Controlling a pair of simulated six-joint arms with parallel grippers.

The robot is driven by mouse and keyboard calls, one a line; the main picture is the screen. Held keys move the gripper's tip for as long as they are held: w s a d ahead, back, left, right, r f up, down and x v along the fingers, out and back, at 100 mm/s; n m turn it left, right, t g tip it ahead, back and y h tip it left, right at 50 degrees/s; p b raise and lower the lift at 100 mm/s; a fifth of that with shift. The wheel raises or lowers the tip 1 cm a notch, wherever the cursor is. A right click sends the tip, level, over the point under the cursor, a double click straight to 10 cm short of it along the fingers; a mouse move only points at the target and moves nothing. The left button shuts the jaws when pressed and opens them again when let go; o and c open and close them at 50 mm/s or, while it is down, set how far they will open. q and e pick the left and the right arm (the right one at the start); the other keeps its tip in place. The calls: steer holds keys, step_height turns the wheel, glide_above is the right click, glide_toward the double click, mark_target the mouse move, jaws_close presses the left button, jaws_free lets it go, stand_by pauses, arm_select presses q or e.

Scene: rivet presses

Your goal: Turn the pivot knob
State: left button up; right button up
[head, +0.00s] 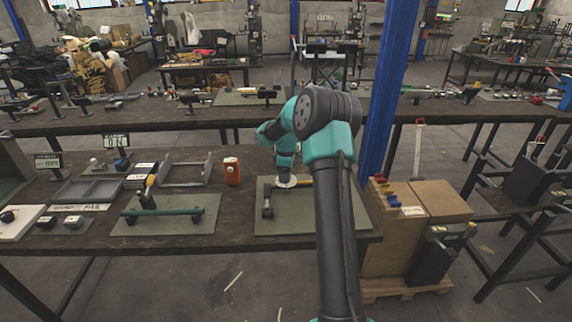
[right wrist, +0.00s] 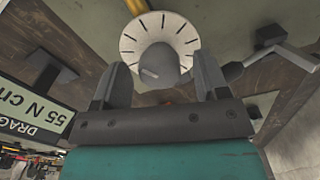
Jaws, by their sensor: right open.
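The pivot knob (right wrist: 160,66) is a small grey knob at the centre of a white round dial (right wrist: 180,32) with black tick marks, in the upper middle of the right wrist view. In the head view the dial (head: 293,184) shows as a pale disc on the right-hand green mat, partly covered by my wrist. My right gripper (right wrist: 162,75) is open, with one finger on each side of the knob in the picture. I see gaps between knob and fingers and cannot tell the depth. My left gripper is not in view.
A grey lever-like bar (right wrist: 268,52) lies beside the dial. A sign reading DRAG 55 N CM (right wrist: 30,112) stands at the left of the wrist view. An orange can (head: 232,171) and a second green mat (head: 150,226) are to the left. A blue post (head: 388,90) stands behind right.

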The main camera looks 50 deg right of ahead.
step_height(320, 180, up, 17)
steer(key=shift+r, duration=0.2)
stand_by(0.4)
stand_by(0.3)
